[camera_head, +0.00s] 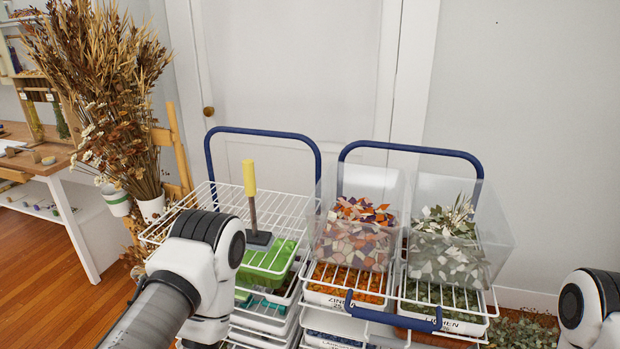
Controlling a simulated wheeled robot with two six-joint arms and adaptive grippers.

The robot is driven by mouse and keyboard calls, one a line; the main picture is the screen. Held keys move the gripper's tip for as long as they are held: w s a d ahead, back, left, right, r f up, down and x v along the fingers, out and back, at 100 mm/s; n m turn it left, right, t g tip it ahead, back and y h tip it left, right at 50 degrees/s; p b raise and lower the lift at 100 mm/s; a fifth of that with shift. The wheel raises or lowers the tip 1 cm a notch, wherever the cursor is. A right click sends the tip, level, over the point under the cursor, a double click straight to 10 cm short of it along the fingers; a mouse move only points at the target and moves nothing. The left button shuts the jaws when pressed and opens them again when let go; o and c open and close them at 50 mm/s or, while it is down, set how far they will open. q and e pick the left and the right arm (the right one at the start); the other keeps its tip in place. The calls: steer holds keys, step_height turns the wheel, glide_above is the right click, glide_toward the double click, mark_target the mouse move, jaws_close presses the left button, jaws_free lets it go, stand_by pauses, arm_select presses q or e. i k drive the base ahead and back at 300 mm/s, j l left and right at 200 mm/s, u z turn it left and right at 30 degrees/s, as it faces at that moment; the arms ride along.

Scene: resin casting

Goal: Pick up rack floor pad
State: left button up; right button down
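A tool with a yellow upright handle (250,178) and a flat dark grey base (260,240) stands on the top wire shelf (290,215) of the left rack. A bright green item (271,258) shows below the shelf's wires. I cannot tell for sure which thing is the rack floor pad. My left arm's white links are in front of the rack's left side and hide part of it. My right arm shows only at the right edge. Neither gripper's fingers are in view.
Two clear bins, one with orange and purple shards (352,240) and one with pale green pieces (445,250), stand on wire shelves right of the tool. Blue handle bars (265,131) rise behind. Dried flowers (105,100) and a wooden table (38,150) are at left.

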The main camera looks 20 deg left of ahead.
mark_target(257, 239)
steer(key=u, duration=0.85)
